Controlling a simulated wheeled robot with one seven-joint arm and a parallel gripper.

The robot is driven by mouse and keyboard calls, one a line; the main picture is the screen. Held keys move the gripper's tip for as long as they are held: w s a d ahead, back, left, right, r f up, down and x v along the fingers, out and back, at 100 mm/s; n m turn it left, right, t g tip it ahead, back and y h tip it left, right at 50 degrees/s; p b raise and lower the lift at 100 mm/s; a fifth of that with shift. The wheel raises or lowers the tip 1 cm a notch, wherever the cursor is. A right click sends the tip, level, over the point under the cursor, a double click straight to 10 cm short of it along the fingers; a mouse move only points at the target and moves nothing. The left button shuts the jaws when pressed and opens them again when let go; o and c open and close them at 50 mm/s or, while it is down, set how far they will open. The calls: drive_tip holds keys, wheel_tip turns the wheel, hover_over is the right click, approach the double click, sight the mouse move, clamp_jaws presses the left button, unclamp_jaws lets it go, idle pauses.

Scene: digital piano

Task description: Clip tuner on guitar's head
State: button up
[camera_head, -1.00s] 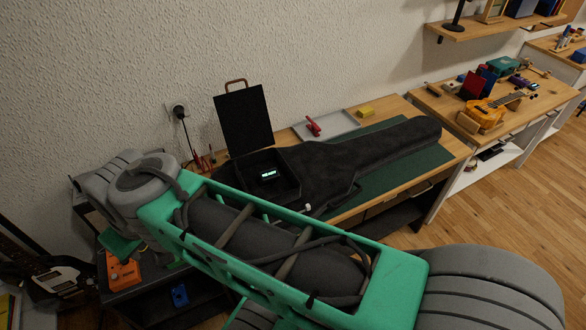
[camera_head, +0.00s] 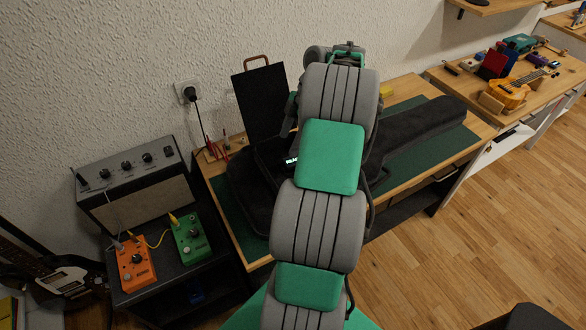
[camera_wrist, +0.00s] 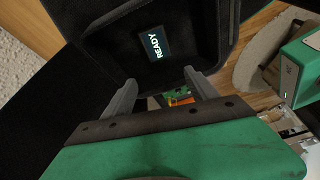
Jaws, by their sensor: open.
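A small dark device with a lit display, apparently the tuner (camera_wrist: 155,44), lies in a black compartment of the open guitar case. The display reads READY. It also shows in the head view (camera_head: 291,160), beside my arm. My gripper (camera_wrist: 160,78) is open and empty, its two fingers pointing toward the compartment, with the device ahead of them.
The black case (camera_head: 425,125) lies on a wooden table with a green mat (camera_head: 388,174); its compartment lid (camera_head: 260,103) stands upright. An amplifier (camera_head: 135,185) and orange (camera_head: 136,264) and green (camera_head: 191,240) pedals stand at left. An electric guitar (camera_head: 62,280) is at the lower left.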

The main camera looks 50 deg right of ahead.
drive_tip(key=shift+n, duration=0.6)
drive_tip(key=s+d+f, duration=0.2)
drive_tip(key=f, duration=0.1)
drive_tip(key=shift+s+d, duration=0.2)
drive_tip(key=shift+d, duration=0.15)
drive_tip(key=x, duration=0.7)
drive_tip(key=shift+w+a, duration=0.1)
drive_tip(key=shift+w, duration=0.2)
drive_tip(key=shift+c, duration=0.5)
drive_tip(key=c, duration=1.4)
